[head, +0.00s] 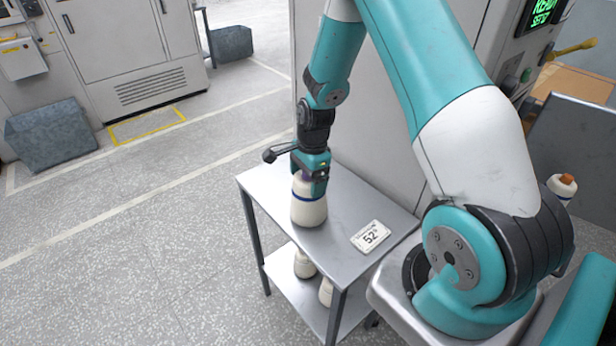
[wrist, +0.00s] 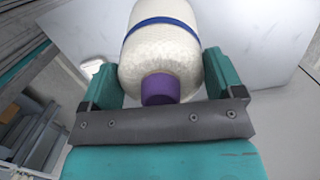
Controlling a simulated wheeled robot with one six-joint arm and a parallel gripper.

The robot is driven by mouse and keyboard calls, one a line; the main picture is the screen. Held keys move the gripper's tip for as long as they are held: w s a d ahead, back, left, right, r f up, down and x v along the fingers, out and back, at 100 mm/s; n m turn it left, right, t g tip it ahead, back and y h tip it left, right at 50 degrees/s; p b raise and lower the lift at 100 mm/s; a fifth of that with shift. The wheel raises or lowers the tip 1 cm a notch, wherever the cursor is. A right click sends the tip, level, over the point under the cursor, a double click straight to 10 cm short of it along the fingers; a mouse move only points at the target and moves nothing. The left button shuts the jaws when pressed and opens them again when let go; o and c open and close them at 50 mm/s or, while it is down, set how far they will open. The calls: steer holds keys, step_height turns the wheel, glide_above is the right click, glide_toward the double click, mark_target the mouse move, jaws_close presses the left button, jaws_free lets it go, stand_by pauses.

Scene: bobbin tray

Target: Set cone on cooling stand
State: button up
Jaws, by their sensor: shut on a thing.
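The cone (head: 309,211) is a cream yarn cone with a blue band. Its purple core tip shows in the wrist view (wrist: 160,90), where the cone sits between both fingers. My gripper (head: 310,182) is shut on the cone's upper part from above. The cone is upright, over the top of a grey metal two-level stand (head: 351,205) with a card (head: 371,236) reading 52. Its base looks at or very near the stand's surface; I cannot tell whether it touches.
More cream cones (head: 304,264) stand on the stand's lower shelf. Another cone with an orange tip (head: 563,186) is at the right, beside my arm. A grey cabinet wall (head: 372,125) rises behind the stand.

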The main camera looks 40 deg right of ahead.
steer(key=o, duration=1.2)
steer(key=shift+f, duration=0.1)
steer(key=shift+r, duration=0.55)
steer(key=r+b, duration=0.1)
steer(key=r, duration=0.2)
steer(key=d+r+b, duration=0.1)
steer(key=r, duration=0.6)
steer(key=shift+d+r+b, duration=0.2)
steer(key=shift+r+b, duration=0.05)
steer(key=shift+b, duration=0.15)
steer(key=s+a+r+n+y, duration=0.1)
steer(key=s+a+r+n, duration=0.4)
steer(key=a+n, duration=0.25)
steer(key=s+a+r+n+y, duration=0.1)
steer(key=s+a+r+n, duration=0.35)
steer(key=a+n, duration=0.35)
steer(key=s+a+n, duration=0.2)
steer(key=s+n, duration=0.1)
steer(key=s, duration=0.1)
steer(key=s+a+r+n, duration=0.1)
steer(key=s+a+n, duration=0.2)
steer(key=s+n, duration=0.1)
steer(key=s+a+r+n, duration=0.1)
steer(key=s+a+n, duration=0.1)
steer(key=s+n, duration=0.1)
steer(key=shift+s+a+r+n+y, duration=0.15)
steer(key=shift+s+n+y, duration=0.25)
steer(key=shift+s, duration=0.5)
